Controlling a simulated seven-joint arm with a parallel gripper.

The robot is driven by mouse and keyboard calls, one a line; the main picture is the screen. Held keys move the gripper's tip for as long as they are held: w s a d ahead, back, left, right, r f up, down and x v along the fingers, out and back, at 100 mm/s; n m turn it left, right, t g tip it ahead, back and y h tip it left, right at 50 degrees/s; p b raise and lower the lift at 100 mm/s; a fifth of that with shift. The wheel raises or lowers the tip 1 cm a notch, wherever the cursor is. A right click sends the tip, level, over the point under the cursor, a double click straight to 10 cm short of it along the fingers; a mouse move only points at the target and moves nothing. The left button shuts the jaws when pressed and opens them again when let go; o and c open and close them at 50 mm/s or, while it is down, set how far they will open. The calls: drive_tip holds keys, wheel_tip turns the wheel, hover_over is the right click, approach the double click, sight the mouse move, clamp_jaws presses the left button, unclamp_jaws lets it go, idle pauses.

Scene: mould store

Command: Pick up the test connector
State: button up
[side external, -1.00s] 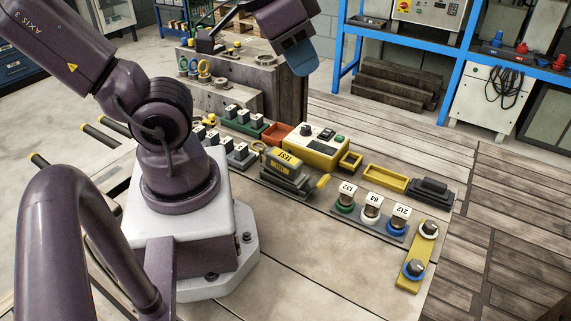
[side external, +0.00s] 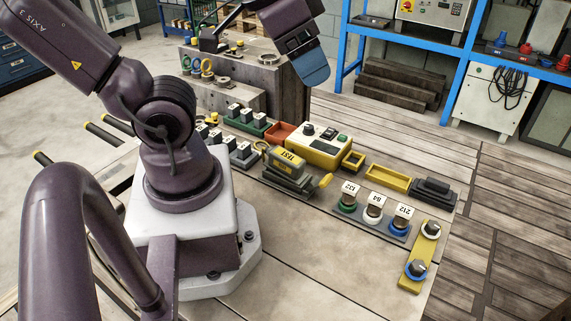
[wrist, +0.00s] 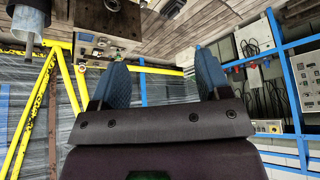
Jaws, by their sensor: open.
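A yellow block marked TEST (side external: 288,158), which looks like the test connector, sits on a dark grey stepped base (side external: 287,182) in the middle of the bench. A yellow handle-like piece (side external: 324,182) shows at the base's right end. My gripper (side external: 312,72) hangs high at the top centre of the side view, above and behind the block and well apart from it. In the wrist view my gripper (wrist: 162,85) shows two blue fingers spread wide with nothing between them. I cannot make out the TEST block in the wrist view.
A cream and yellow control box (side external: 318,147) stands just behind the block. An empty yellow tray (side external: 388,179) and a dark block (side external: 433,191) lie to the right. A rack with numbered plugs (side external: 372,223) stands in front right. The front of the bench is bare.

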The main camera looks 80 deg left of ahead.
wheel_tip(320, 180, down, 7)
drive_tip(key=w+a+n+g+h, duration=0.1)
drive_tip(key=w+a+n+g, duration=0.1)
drive_tip(key=a+n+g, duration=0.15)
drive_tip(key=n+g+y, duration=0.1)
drive_tip(key=n+g, duration=0.1)
drive_tip(key=n, duration=2.1)
hover_over(284, 153)
wheel_tip(284, 153, down, 11)
drive_tip(key=f, duration=0.6)
drive_tip(key=shift+s+a+f, duration=0.2)
drive_tip(key=shift+a+f, duration=0.05)
drive_tip(key=shift+f, duration=0.1)
drive_tip(key=shift+w+d+f, duration=0.1)
drive_tip(key=shift+d+f, duration=0.05)
drive_tip(key=shift+f, duration=1.35)
drive_tip(key=shift+w+d+f, duration=0.1)
drive_tip(key=shift+d+f, duration=0.05)
drive_tip(key=shift+f, duration=1.3)
